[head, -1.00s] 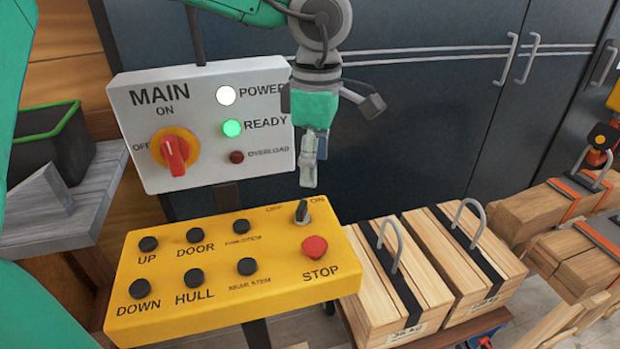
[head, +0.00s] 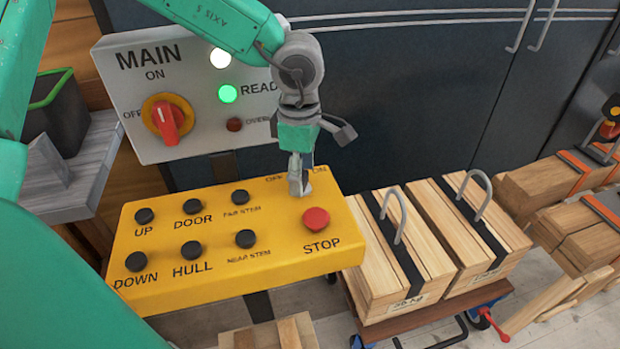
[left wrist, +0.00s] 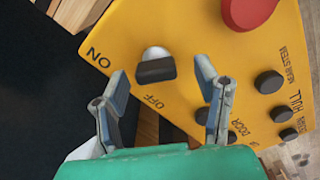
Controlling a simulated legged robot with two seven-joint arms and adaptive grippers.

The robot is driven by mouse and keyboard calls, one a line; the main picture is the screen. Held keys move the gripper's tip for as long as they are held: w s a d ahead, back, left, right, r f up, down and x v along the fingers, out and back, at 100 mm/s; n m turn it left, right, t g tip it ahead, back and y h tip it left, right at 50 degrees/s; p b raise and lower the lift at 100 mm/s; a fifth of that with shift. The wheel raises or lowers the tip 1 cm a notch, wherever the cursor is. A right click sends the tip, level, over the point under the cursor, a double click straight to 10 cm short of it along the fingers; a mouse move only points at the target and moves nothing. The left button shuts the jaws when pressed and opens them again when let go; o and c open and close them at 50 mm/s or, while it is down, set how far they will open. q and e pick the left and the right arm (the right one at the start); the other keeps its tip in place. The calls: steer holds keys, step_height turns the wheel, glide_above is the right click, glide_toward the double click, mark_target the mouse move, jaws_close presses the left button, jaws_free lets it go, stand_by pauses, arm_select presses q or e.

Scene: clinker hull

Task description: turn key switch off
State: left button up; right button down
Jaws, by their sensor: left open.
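The key switch (left wrist: 156,66) sits on the yellow control box (head: 150,280), between the printed words OFF and ON. It has a silver round body and a black bar handle. I cannot tell which word it points to. My left gripper (head: 299,188) is over the box's back right part and hides the switch in the head view. In the left wrist view, the open fingers (left wrist: 162,76) stand on either side of the switch, with clear gaps and nothing held. My right gripper is out of view.
A red STOP button (head: 316,219) is close to my left fingers. Several black buttons are on the box's left part. Behind stands a grey MAIN panel (head: 190,140) with a red rotary switch (head: 167,122). Wooden crates (head: 385,285) stand on the right.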

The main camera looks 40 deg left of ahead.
arm_select(q)
steer(key=shift+a+f, duration=0.1)
steer(key=shift+f, duration=0.3)
steer(key=shift+w+f, duration=0.25)
steer(key=shift+f, duration=0.1)
steer(key=shift+r, duration=0.1)
steer(key=c, duration=1.1)
steer(key=shift+c, duration=0.2)
steer(key=shift+s, duration=0.1)
